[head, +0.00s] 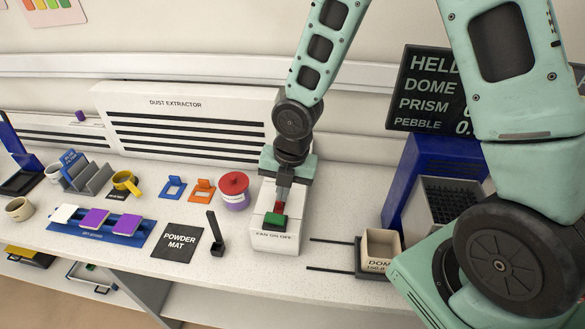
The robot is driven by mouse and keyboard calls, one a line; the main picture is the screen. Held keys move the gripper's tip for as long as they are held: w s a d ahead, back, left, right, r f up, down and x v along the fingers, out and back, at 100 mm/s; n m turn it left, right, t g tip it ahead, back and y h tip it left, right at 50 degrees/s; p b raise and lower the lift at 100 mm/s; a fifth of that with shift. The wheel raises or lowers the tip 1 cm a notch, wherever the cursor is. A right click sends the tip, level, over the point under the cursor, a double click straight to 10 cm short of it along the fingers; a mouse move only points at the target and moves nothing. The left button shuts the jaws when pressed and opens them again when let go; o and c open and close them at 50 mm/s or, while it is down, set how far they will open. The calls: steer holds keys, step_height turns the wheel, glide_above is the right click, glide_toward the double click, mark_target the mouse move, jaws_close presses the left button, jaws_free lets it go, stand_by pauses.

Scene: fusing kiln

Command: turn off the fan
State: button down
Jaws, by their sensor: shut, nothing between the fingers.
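The fan switch box (274,242) is a white block labelled "FAN ON OFF" on the bench. It has a green button (274,220) at the front and a red part (279,207) just behind it. My gripper (281,198) points down directly over the box, shut and empty, with its fingertips at or just above the red part. I cannot tell whether they touch it. The fingers hide the back of the box top. The dust extractor (175,104) is a white slatted unit on the wall behind.
Left of the box are a black upright holder (216,235), a powder mat (177,242) and a red-lidded jar (233,188). To the right are black rods and a beige bin (382,246). A blue unit (430,165) and a dark sign (420,90) stand behind.

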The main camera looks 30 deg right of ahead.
step_height(320, 180, up, 6)
steer(key=d, duration=0.1)
steer(key=shift+s+d+r, duration=0.15)
steer(key=shift+s+r, duration=0.05)
steer(key=shift+s, duration=0.25)
